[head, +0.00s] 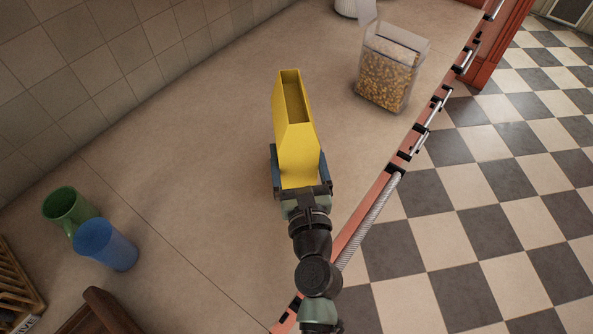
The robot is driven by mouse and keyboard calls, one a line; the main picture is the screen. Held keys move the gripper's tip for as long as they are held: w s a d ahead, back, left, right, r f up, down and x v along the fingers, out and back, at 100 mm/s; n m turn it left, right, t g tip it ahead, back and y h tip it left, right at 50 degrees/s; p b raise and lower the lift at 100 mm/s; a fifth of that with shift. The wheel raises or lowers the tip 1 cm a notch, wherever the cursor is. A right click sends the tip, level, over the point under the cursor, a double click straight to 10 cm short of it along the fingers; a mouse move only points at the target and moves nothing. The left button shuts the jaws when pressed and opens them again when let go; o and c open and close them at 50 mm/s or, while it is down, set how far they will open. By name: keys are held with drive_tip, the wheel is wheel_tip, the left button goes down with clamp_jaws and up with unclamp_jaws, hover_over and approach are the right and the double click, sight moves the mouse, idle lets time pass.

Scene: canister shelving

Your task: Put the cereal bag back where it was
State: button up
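The cereal bag looks like a yellow, tall, narrow open-topped box (296,145) in the head view. My gripper (299,172) has one finger on each side of its near end and is shut on it. The box points away from my arm, over the counter (190,170). Whether its underside touches the counter cannot be told.
A green mug (66,205) and a blue cup (106,246) stand at the left. A wooden rack (16,285) and a brown wooden object (100,312) are at the lower left. A white canister (346,7) is at the back. The counter's front edge runs along the right.

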drive_tip(key=shift+f+b, duration=1.45)
drive_tip(key=shift+f, duration=0.5)
drive_tip(key=shift+r, duration=0.15)
drive_tip(key=o, duration=1.4)
drive_tip(key=shift+f, duration=0.2)
drive_tip(key=shift+r, duration=0.1)
